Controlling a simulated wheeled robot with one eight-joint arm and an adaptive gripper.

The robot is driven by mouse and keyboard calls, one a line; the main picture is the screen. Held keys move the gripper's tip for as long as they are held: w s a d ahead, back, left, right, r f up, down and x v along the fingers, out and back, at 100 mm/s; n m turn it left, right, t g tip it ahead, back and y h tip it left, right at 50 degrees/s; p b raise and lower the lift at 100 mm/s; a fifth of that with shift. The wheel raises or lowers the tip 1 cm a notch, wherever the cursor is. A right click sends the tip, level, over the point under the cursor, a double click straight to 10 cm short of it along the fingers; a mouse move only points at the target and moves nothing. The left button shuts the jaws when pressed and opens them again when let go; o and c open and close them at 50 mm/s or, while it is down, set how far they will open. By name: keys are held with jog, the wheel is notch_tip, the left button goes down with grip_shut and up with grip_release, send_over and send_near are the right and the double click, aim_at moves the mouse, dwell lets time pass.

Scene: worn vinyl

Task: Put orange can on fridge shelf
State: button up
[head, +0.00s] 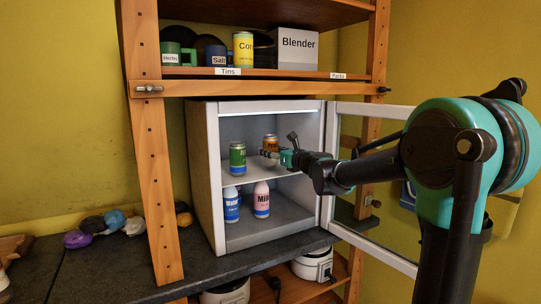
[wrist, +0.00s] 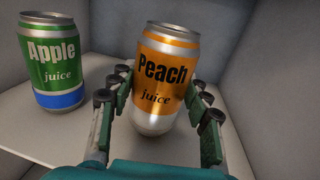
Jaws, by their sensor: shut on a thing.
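The orange can (head: 270,142), labelled Peach juice, is inside the open fridge at the level of its shelf (head: 254,177). In the wrist view the orange can (wrist: 162,85) stands between my fingers, nearly upright with a slight tilt in the picture. My gripper (head: 283,157) reaches into the fridge from the right and is shut on the can; its fingers also show in the wrist view (wrist: 160,110). The can's base is partly hidden, so I cannot tell if it touches the shelf.
A green apple juice can (head: 237,157) stands on the shelf, left of the orange can, with a gap between. A blue-and-white bottle (head: 232,204) and a milk bottle (head: 261,199) stand below. The fridge's glass door (head: 372,245) is open on the right.

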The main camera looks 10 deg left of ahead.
jog(key=shift+w+a+f, duration=0.1)
jog(key=shift+w+f, duration=0.05)
jog(key=shift+f, duration=0.45)
jog(key=shift+f, duration=0.1)
jog(key=o, duration=1.4)
jog(key=v, duration=1.2)
